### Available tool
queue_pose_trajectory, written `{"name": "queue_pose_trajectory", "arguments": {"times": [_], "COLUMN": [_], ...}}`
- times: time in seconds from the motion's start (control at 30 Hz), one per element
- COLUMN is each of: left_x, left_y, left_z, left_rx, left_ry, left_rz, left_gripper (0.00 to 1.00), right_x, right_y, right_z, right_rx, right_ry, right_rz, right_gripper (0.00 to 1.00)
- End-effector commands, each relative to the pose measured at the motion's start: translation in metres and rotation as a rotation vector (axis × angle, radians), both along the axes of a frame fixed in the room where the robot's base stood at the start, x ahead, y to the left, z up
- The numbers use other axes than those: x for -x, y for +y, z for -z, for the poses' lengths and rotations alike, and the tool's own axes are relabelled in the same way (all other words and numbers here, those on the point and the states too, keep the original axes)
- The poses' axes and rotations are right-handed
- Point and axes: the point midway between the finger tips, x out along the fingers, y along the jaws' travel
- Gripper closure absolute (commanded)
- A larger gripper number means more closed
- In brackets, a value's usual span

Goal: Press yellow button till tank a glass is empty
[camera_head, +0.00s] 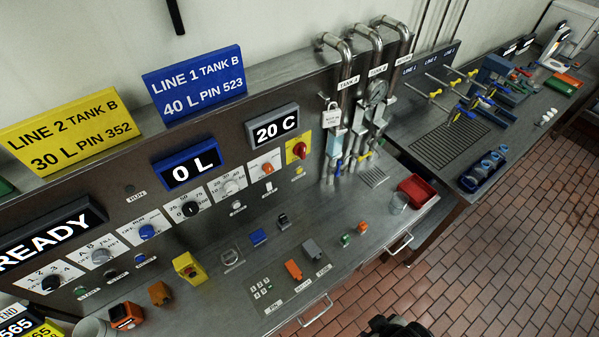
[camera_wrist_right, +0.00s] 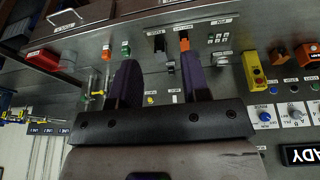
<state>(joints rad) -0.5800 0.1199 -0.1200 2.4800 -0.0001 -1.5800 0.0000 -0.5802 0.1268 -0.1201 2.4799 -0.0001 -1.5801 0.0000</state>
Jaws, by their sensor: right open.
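A small yellow button (camera_head: 298,171) sits on the grey panel below a red knob on a yellow plate. In the wrist view it (camera_wrist_right: 150,99) shows between the fingers of my right gripper (camera_wrist_right: 160,62), with no contact visible. That gripper is open and empty. The pipe labelled tank A (camera_head: 348,83) rises at the panel's right end, with a clear glass section (camera_head: 335,143) below; its liquid level is too small to tell. A yellow box (camera_head: 189,268) with a button on top stands on the counter. My left gripper is not in view.
Dials and switches line the panel. Small coloured blocks stand on the counter. A red tray (camera_head: 416,189) and a clear beaker (camera_head: 398,202) are at the counter's right end. A blue-framed display (camera_head: 187,171) reads 0 L. Open tiled floor lies in front.

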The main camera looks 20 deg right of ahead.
Motion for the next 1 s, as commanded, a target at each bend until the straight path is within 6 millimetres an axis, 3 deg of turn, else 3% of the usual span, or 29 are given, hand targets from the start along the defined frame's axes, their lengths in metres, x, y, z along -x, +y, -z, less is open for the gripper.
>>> {"name": "queue_pose_trajectory", "arguments": {"times": [0.17, 0.6, 1.0], "left_x": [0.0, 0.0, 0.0], "left_y": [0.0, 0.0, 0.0], "left_z": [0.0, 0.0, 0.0], "left_rx": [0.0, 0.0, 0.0], "left_ry": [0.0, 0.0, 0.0], "left_rz": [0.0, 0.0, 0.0], "left_gripper": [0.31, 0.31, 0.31], "right_x": [-0.0001, -0.0001, -0.0001], "right_y": [0.0007, 0.0031, 0.0025], "right_z": [0.0, -0.0002, -0.0002], "right_rx": [-0.002, -0.011, -0.008], "right_ry": [0.0, 0.0, 0.0], "right_rz": [0.001, 0.007, 0.006], "right_gripper": [0.57, 1.0, 1.0]}}
